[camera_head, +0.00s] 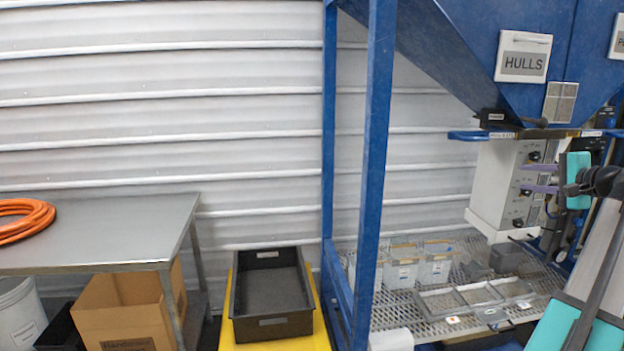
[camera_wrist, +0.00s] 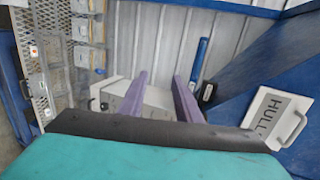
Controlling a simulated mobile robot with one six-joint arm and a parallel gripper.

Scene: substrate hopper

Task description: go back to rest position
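My gripper (camera_head: 522,177) is at the right in the head view, in front of a light grey control box (camera_head: 490,190) below the hopper. Its two purple fingers point left and are apart, with nothing seen between them. In the wrist view my gripper (camera_wrist: 160,76) also shows its fingers apart and empty. The control box (camera_wrist: 120,92) lies behind the fingers there. I cannot tell how far the fingers are from the box.
A blue hopper (camera_head: 470,45) with a HULLS sign (camera_head: 523,64) hangs above my gripper. A blue post (camera_head: 375,150) stands left of it. Clear bins (camera_head: 435,265) sit on a mesh shelf (camera_head: 410,312) below. A steel table (camera_head: 110,235) and black tray (camera_head: 272,328) are at left.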

